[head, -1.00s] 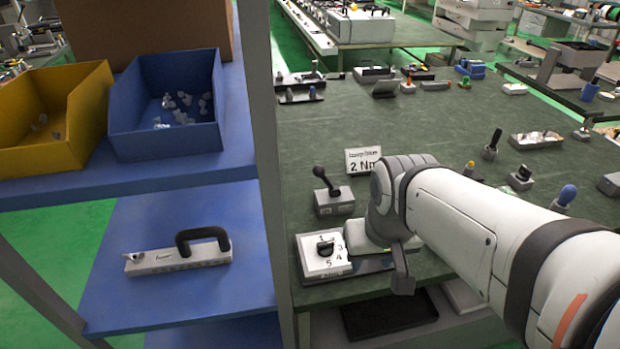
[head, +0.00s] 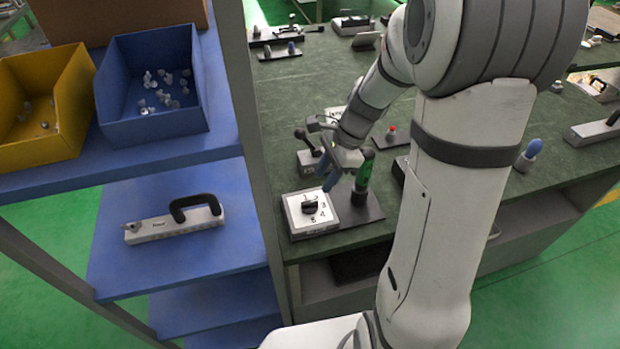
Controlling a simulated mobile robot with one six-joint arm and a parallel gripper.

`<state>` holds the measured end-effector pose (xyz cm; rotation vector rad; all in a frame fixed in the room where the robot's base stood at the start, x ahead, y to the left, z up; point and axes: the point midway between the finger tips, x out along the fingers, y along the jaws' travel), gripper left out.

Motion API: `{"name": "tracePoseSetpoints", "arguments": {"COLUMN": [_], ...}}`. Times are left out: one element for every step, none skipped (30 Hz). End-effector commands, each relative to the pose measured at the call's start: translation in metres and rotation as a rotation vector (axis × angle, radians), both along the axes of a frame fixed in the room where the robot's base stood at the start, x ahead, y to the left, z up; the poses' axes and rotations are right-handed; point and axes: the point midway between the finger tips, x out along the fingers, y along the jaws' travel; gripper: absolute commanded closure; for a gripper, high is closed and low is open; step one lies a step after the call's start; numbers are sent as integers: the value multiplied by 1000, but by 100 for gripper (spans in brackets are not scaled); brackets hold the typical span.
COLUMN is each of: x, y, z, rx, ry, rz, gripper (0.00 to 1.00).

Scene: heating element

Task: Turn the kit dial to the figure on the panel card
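The kit dial is a black knob (head: 310,205) on a white square plate (head: 296,222) at the near left corner of the green bench. The figures 1, 3, 4 and 5 can be made out around it; which figure the knob points at is too small to tell. My gripper (head: 328,178) hangs just above and right of the knob, apart from it, with blue fingers pointing down. The finger gap is too small to judge. The panel card (head: 334,112) stands behind, mostly hidden by my arm; its figure cannot be read now.
A green and black upright handle (head: 364,172) stands close right of my gripper. A grey block with a black lever (head: 308,158) is just behind the plate. A blue shelf (head: 110,265) with a grey handled block, and blue and yellow bins above, lie to the left.

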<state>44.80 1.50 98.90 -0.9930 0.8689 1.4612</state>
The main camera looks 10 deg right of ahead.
Motion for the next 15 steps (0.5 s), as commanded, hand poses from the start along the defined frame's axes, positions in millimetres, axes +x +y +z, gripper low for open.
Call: {"name": "tracePoseSetpoints", "arguments": {"x": [2,2,2,2,2,2,2,1,0,0,0,0,0,0,0], "y": [0,0,1,2,3,6,7,9,12,14,16,18,20,21,24], "z": [-1,-3,-5,-8,-11,-16,-20,-24,-31,-36,-40,-46,-50,-54,-59], "rx": [4,5,7,7,7,7,7,6,6,6,7,5,5,5,6], "ry": [9,12,14,16,16,17,17,16,18,18,18,17,17,16,15], "rz": [-15,-21,-27,-28,-28,-27,-27,-27,-26,-26,-25,-25,-25,-25,-23], "gripper": [65,65,65,65,65,65,65,65,65,65,65,65,65,65,65]}}
